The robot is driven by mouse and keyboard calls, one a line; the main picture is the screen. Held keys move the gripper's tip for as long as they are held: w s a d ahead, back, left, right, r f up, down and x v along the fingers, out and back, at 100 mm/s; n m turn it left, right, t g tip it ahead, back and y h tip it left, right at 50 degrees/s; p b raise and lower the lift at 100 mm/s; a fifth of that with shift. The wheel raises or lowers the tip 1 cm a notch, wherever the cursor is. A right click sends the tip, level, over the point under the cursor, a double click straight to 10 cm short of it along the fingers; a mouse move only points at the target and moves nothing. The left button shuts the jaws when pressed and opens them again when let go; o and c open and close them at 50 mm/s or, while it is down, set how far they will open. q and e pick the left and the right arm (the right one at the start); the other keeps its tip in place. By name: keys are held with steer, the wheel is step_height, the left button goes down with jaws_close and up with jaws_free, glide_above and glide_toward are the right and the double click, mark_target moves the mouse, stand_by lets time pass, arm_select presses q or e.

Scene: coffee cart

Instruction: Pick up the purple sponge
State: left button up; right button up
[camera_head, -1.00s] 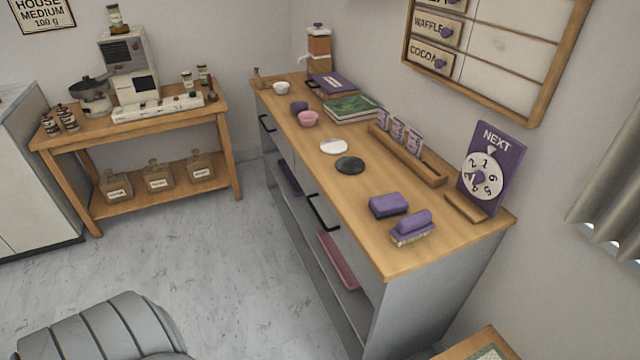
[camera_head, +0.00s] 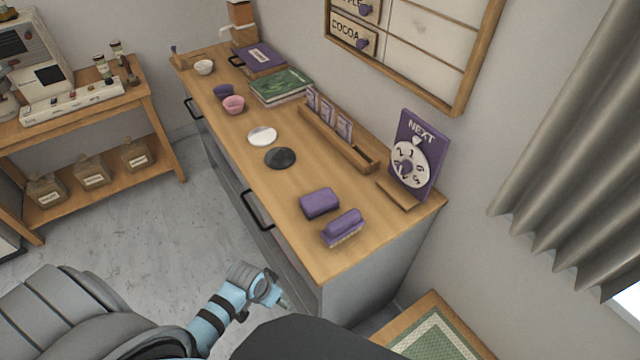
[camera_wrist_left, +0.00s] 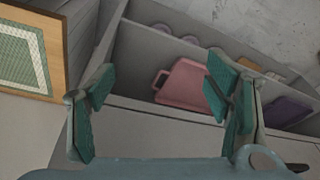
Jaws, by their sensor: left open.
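The purple sponge (camera_head: 319,204) is a rounded block lying on the wooden counter top near its front end. Beside it lies a brush with a purple back and pale bristles (camera_head: 343,228). My left gripper (camera_head: 273,292) is in front of the counter and lower than its top, well apart from the sponge. In the left wrist view my left gripper (camera_wrist_left: 160,105) is open, with teal pads wide apart and nothing between them. That view looks into the counter's shelf and does not show the sponge. My right gripper is not in view.
The counter (camera_head: 240,185) also holds a black disc (camera_head: 280,158), a white disc (camera_head: 262,136), a wooden card rack (camera_head: 340,140) and a purple NEXT sign (camera_head: 418,150). A black handle (camera_head: 257,209) sticks out in front. A pink tray (camera_wrist_left: 188,88) lies on the shelf.

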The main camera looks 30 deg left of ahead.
arm_select(q)
steer(key=w+d+r+m+p, duration=0.1)
steer(key=w+r+p, duration=0.1)
steer(key=r, duration=0.8)
steer(key=w+d+r+m+p, duration=0.2)
steer(key=r, duration=0.9)
steer(key=m+h, duration=0.3)
glide_toward(318, 199)
steer(key=shift+t, duration=0.3)
steer(key=x, duration=0.3)
steer(key=b+x, duration=0.1)
steer(key=x, duration=0.2)
steer(key=b+x, duration=0.1)
steer(key=x, duration=0.2)
steer(key=shift+s+d+f, duration=0.1)
steer(key=shift+s+f, duration=0.1)
steer(key=shift+f, duration=0.2)
steer(key=shift+r, duration=0.1)
steer(key=c, duration=1.1)
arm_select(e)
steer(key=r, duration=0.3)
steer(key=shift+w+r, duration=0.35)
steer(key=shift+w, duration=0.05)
arm_select(q)
steer(key=shift+r, duration=0.1)
